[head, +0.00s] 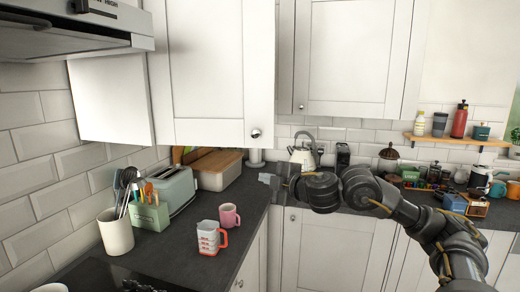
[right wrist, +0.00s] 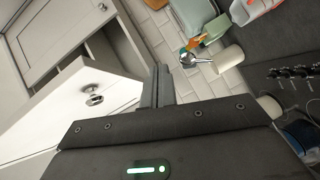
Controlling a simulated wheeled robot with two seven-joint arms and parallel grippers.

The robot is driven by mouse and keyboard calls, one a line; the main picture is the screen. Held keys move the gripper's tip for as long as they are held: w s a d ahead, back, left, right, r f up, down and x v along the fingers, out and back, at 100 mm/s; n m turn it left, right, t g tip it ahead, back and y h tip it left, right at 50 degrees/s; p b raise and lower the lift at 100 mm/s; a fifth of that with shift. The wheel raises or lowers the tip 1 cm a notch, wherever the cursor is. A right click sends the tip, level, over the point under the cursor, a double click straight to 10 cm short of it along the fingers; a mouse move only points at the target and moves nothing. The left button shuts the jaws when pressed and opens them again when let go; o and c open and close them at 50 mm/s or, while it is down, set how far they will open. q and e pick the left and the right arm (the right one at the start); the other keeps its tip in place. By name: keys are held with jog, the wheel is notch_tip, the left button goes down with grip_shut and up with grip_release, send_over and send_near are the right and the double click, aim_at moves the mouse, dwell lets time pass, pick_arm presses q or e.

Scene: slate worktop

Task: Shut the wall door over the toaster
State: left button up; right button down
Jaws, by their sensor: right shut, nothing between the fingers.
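The white wall door (head: 210,70) hangs above the toaster (head: 174,190) in the head view, with a round knob (head: 255,133) near its lower right corner. In the right wrist view the door (right wrist: 75,115) stands open, with a dark gap beside it, and its knob (right wrist: 93,95) faces the camera. My right gripper (head: 268,180) is shut and empty, below and right of the knob in the head view. Its closed fingers (right wrist: 156,87) show apart from the door in the right wrist view. My left gripper is in neither view.
Below are a pink mug (head: 229,216), a measuring cup (head: 209,238), a utensil crock (head: 116,232) and a bread bin (head: 216,170). A range hood (head: 70,35) is at upper left. A kettle (head: 303,155) stands behind my right gripper. Air before the door looks clear.

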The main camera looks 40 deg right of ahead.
jog(key=s+a+r+n+t, duration=0.2)
jog(key=s+r+n, duration=0.1)
jog(key=s+r, duration=0.6)
jog(key=p, duration=0.3)
send_near(252, 141)
jog(key=w+a, duration=0.3)
jog(key=shift+w+d+h, duration=0.3)
jog(key=shift+w+d, duration=0.5)
jog(key=shift+w, duration=0.15)
jog(key=shift+w+d, duration=0.55)
jog(key=shift+d, duration=0.1)
jog(key=shift+r, duration=0.1)
